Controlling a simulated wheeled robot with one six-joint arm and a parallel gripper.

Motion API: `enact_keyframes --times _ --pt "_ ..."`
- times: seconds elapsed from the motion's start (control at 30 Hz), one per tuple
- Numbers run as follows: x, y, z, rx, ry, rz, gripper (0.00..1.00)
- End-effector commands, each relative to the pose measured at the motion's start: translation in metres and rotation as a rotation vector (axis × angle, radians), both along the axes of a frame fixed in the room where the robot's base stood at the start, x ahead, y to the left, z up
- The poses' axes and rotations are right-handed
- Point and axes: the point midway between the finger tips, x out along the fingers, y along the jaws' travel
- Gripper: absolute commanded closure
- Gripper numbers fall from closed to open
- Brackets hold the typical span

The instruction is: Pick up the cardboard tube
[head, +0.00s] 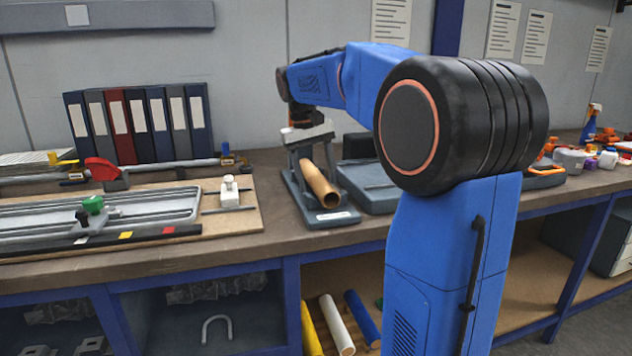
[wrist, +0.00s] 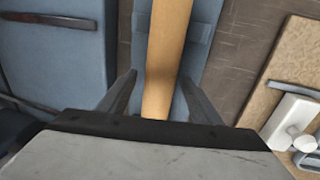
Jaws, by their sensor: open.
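The cardboard tube (head: 319,184) is light brown and lies on a grey-blue stand (head: 330,217) on the workbench in the head view. Its near open end faces the front of the bench. In the wrist view the tube (wrist: 166,60) runs from the top edge down to my gripper. My gripper (head: 312,165) is open and points down over the tube. In the wrist view its two fingers (wrist: 155,95) are on either side of the tube, with a gap to each side. The gripper body hides the tube's far part.
A blue-grey case (head: 375,195) stands close right of the stand. A wooden board (head: 245,215) with a white block (head: 229,191) is to the left. Several binders (head: 137,125) stand behind. Coloured tubes (head: 337,325) are on the shelf below. Bare bench lies between board and stand.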

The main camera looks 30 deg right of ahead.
Motion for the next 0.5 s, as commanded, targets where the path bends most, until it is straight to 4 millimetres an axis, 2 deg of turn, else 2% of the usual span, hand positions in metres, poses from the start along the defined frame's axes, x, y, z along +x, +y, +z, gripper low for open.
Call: enact_keyframes --times 0.23,0.4,0.43,0.5 --pt "-0.0002 -0.0002 -0.0012 0.000 -0.001 0.000 0.41" --pt "-0.0002 -0.0002 -0.0011 0.000 0.000 0.000 0.82" --pt "-0.0002 -0.0002 -0.0011 0.000 -0.001 0.000 0.88" --pt "-0.0001 -0.0002 -0.0010 0.000 -0.001 0.000 0.88"
